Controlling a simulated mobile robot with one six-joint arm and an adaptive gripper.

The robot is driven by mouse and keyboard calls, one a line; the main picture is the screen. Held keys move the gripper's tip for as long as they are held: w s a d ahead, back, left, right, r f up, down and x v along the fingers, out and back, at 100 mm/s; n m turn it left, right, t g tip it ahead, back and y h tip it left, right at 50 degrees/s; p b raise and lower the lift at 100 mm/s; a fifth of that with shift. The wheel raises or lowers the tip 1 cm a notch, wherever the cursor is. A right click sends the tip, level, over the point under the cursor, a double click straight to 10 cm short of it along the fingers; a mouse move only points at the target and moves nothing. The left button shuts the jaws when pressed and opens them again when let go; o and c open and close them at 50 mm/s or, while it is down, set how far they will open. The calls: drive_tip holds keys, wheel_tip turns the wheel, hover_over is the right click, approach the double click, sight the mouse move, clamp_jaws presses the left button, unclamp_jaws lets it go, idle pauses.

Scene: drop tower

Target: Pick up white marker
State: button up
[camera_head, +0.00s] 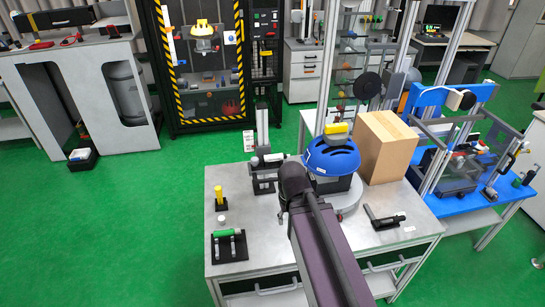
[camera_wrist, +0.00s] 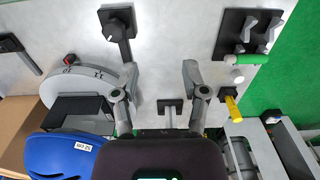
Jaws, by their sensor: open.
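A small white cylinder, which looks like the white marker (camera_head: 222,220), stands upright near the left edge of the grey table. In the wrist view its round white top (camera_wrist: 238,76) shows right of my gripper (camera_wrist: 160,72). A green marker (camera_head: 223,232) with a white end lies across a black holder (camera_head: 229,249) just in front of it. A yellow marker (camera_head: 220,198) stands behind it in a black base. My gripper is open with nothing between its fingers. It is above the table, apart from the markers; in the head view my arm hides its fingers.
Bare tabletop separates the markers from my arm.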

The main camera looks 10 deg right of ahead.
drive_tip(key=shift+o, duration=0.4)
drive_tip(key=shift+d, duration=0.25)
drive_tip(key=shift+o, duration=0.8)
drive_tip(key=shift+r, duration=0.1)
drive_tip(key=w+r+m+p, duration=0.5)
drive_tip(key=w+m, duration=0.1)
drive_tip(key=w, duration=0.3)
drive_tip(key=w+r+m+t+p, duration=0.1)
drive_tip(key=w+r+m+p, duration=0.4)
drive_tip(key=w, duration=0.4)
drive_tip(key=w+d+r+m+t+p, duration=0.1)
drive_tip(key=w+r+m+p, duration=0.4)
drive_tip(key=w+m, duration=0.2)
drive_tip(key=shift+w, duration=0.95)
drive_tip(key=b, duration=0.9)
hover_over(275, 157)
wheel_tip(275, 157, down, 8)
drive_tip(key=shift+f, duration=0.15)
